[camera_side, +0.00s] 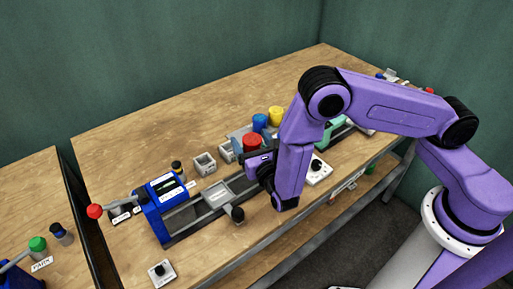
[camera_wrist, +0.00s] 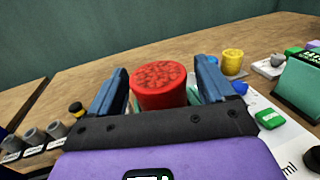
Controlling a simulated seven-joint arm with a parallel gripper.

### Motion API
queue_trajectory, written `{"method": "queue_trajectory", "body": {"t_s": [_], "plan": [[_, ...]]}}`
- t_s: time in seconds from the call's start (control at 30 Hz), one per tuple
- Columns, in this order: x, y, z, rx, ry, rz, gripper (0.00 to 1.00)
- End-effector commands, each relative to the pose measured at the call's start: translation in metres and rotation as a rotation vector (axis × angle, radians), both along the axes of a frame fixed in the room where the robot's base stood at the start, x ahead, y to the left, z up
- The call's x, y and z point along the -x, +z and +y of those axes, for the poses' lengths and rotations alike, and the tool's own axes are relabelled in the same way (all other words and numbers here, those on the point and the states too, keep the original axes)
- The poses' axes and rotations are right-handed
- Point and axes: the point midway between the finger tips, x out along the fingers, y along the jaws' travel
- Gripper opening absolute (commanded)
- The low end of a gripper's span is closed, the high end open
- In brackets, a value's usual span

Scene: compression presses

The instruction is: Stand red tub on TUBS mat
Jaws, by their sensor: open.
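The red tub (camera_side: 252,142) stands near the middle of the bench, beside my gripper (camera_side: 251,160). In the wrist view the red tub (camera_wrist: 158,85) is upright between my two blue fingers (camera_wrist: 160,70), which are open with a finger on each side. I cannot tell whether either finger touches it. Its base is hidden behind the gripper body. A blue tub (camera_side: 260,121) and a yellow tub (camera_side: 276,115) stand behind it. I cannot make out lettering that identifies the TUBS mat in either view.
A blue press (camera_side: 165,200) with a screen and a red-knobbed lever (camera_side: 95,211) stands to the left. Grey cups (camera_side: 204,163) are near it. A green machine (camera_wrist: 300,82) and a green button (camera_wrist: 270,119) are to the right in the wrist view.

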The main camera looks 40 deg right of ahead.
Motion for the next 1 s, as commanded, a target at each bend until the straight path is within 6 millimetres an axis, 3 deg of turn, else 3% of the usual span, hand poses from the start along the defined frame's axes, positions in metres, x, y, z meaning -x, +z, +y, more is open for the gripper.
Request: {"method": "queue_trajectory", "body": {"t_s": [0.17, 0.8, 1.0], "plan": [[0.004, -0.001, 0.002, 0.000, 0.003, 0.000, 0.82], [0.129, -0.002, 0.032, 0.001, 0.007, -0.001, 0.82], [0.157, -0.003, 0.039, 0.000, 0.004, 0.000, 0.82]]}}
